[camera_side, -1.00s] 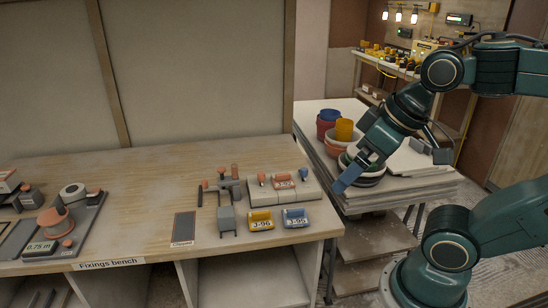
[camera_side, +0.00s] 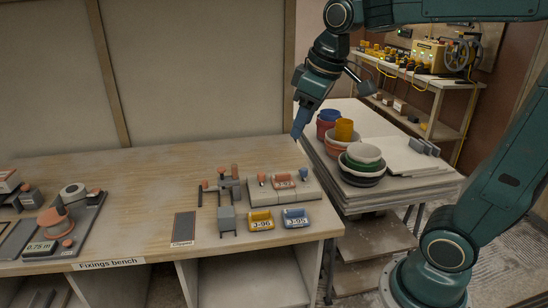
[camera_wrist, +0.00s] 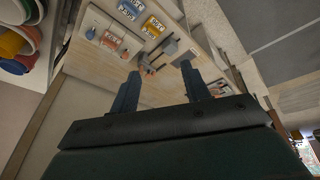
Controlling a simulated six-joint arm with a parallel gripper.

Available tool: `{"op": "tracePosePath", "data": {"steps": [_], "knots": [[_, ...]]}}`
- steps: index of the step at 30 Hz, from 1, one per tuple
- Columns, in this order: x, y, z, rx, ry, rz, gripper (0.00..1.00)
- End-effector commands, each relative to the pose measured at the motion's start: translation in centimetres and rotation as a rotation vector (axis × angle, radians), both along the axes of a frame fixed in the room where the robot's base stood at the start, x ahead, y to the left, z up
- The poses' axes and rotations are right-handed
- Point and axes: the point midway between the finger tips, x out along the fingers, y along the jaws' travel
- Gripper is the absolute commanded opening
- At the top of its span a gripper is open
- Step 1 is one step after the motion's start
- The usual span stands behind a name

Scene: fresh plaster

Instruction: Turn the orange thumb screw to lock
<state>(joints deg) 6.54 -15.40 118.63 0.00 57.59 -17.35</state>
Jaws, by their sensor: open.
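Several orange-red knobs show on the bench fixtures in the side view, and I cannot tell which is the thumb screw. One knob (camera_side: 234,170) tops the grey clamp fixture (camera_side: 227,216). Another knob (camera_side: 262,179) stands on a pale block (camera_side: 305,193) to its right, which also carries an orange tag and a blue knob (camera_side: 304,175). A further knob (camera_side: 68,243) is on the left fixture. My gripper (camera_side: 297,131) is above the bench's back right corner, apart from all of these. In the wrist view my gripper (camera_wrist: 160,88) is open and empty, with the clamp fixture (camera_wrist: 168,47) beyond it.
Yellow tag J-96 (camera_side: 261,221) and blue tag J-95 (camera_side: 296,218) lie at the bench front, beside a dark pad (camera_side: 183,227) labelled Clipped. Stacked bowls (camera_side: 362,165) and coloured pots stand on the side cart.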

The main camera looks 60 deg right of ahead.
Motion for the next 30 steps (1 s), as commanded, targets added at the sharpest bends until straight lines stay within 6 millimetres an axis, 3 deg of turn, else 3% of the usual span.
{"op": "tracePosePath", "data": {"steps": [14, 23, 30], "knots": [[10.1, -4.8, -1.8, -0.041, 0.128, 0.128, 0.47], [15.7, -8.5, -5.1, -0.050, 0.202, 0.214, 0.47], [19.5, -11.8, -9.0, -0.046, 0.261, 0.285, 0.47]]}}
